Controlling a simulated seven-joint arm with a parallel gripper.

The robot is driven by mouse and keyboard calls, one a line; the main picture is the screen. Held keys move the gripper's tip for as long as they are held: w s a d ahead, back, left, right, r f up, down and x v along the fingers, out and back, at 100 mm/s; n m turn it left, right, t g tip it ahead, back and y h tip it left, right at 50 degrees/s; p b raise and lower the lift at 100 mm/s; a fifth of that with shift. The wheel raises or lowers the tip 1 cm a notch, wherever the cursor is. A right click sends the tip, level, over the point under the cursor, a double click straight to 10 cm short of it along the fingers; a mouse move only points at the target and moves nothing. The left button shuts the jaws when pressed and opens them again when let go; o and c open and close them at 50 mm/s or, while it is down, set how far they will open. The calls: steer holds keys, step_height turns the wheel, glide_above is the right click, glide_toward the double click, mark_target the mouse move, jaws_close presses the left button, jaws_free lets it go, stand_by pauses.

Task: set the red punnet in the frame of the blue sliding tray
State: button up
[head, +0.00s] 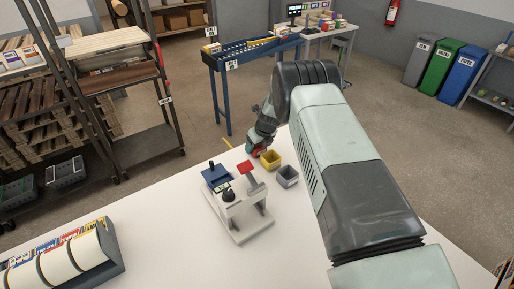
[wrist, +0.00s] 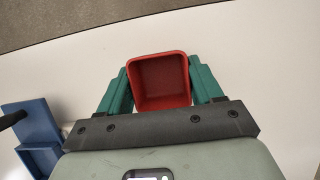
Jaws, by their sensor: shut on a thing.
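The red punnet (wrist: 160,82) is an empty, square, open-topped box. In the wrist view it sits between the two green fingers of my gripper (wrist: 161,76), which is shut on its opposite sides. In the head view the red punnet (head: 256,153) shows only in part under my gripper (head: 257,148), near the table's far edge. I cannot tell whether it touches the table. The blue sliding tray (head: 214,174) is at the left of a white press-like device, left of my gripper. It also shows at the left edge of the wrist view (wrist: 36,137), partly cut off, with a black knob.
A yellow punnet (head: 271,162) and a grey punnet (head: 287,179) stand just right of my gripper. A label-roll rack (head: 65,258) is at front left. White table (head: 150,215) is clear between.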

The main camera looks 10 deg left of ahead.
step_height(320, 180, up, 9)
steer(key=s+a+r+n+g, duration=0.1)
steer(key=s+a+n+g, duration=0.2)
steer(key=s+n, duration=0.65)
steer(key=s+a+n+g, duration=0.4)
steer(key=s+n, duration=0.5)
steer(key=s, duration=0.2)
steer(key=shift+m+t, duration=0.25)
steer(key=shift+t, duration=0.05)
steer(key=shift+d+f, duration=0.1)
steer(key=shift+f, duration=2.45)
steer(key=shift+f, duration=0.65)
steer(key=o, duration=1.1)
steer(key=shift+s+d, duration=0.1)
steer(key=shift+f, duration=0.1)
step_height(320, 180, up, 8)
steer(key=shift+r, duration=0.2)
